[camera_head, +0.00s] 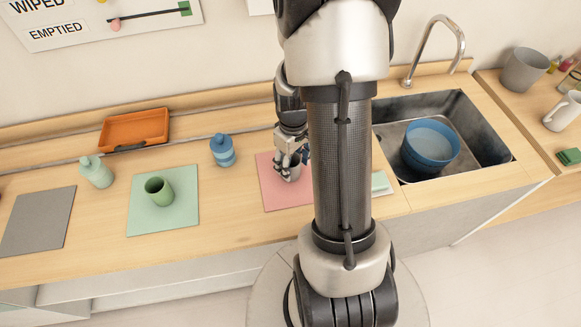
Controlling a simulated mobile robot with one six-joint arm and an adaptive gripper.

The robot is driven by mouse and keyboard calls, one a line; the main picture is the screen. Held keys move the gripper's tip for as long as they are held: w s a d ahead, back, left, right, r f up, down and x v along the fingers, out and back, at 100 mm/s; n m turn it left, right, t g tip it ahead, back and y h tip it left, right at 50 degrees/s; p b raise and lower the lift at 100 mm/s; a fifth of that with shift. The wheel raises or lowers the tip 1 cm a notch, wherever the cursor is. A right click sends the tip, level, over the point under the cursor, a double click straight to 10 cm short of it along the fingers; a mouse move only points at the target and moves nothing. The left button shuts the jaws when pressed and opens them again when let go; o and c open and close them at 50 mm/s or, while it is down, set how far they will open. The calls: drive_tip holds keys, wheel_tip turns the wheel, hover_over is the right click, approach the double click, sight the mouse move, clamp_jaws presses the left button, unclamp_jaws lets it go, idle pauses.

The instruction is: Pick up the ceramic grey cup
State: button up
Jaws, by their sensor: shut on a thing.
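The grey cup (292,174) is at the pink mat (274,195), mostly hidden by my gripper and arm. My gripper (287,163) points down over the pink mat and is shut on the cup. I cannot tell whether the cup touches the mat or is slightly above it. My arm's dark link covers the right part of the mat.
To the left are a blue jar (222,151), a green cup (159,191) on a green mat (185,222), a pale green bottle (97,173), an orange tray (135,129) and a grey mat (38,222). A sink (470,130) with a blue bowl (431,144) is right.

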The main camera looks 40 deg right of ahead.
drive_tip(key=c, duration=0.4)
